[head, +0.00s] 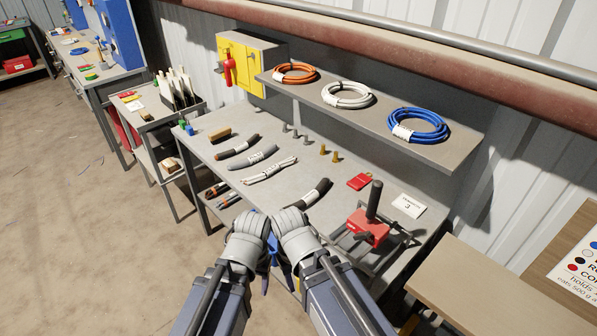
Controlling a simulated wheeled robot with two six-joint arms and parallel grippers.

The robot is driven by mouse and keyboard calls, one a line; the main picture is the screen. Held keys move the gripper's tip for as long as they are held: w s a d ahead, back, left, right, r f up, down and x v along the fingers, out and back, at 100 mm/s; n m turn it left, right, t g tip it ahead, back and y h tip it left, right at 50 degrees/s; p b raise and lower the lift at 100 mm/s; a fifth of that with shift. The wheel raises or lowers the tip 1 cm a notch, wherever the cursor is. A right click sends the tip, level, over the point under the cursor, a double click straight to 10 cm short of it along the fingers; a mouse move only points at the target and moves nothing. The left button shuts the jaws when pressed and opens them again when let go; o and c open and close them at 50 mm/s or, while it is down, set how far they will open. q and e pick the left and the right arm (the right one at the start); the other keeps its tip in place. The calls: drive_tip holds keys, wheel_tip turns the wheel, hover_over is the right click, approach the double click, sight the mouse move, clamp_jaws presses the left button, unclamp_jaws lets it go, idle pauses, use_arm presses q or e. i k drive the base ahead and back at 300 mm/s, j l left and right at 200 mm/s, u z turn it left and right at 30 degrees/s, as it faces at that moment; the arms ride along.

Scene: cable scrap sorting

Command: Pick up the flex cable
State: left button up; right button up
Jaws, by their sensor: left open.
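Several short cable pieces with white tags lie on the grey workbench (222,176): a dark one (236,148), a grey one (253,158), a bundle of thin pale strands (268,170) and a black one (309,194). I cannot read the tags, so I cannot tell which is the flex cable. My left gripper (266,258) is at the bench's front edge, open, and apart from the cables. Its fingers are partly hidden by my wrists. My right arm's wrist (296,236) is beside it; its fingertips are hidden.
A red clamp (368,227) with a black handle stands on the bench's right, near a red card (360,181) and a white sign (408,206). Orange, white and blue coils lie on the shelf (371,123) above. A side cart (156,117) stands at the left.

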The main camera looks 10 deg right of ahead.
sight(275, 168)
drive_tip(key=i+j+z, duration=0.2)
drive_tip(key=j, duration=0.35)
drive_tip(key=j+z, duration=0.2)
drive_tip(key=j, duration=0.3)
drive_tip(key=j+z, duration=0.15)
drive_tip(key=j, duration=0.45)
drive_tip(key=i, duration=0.05)
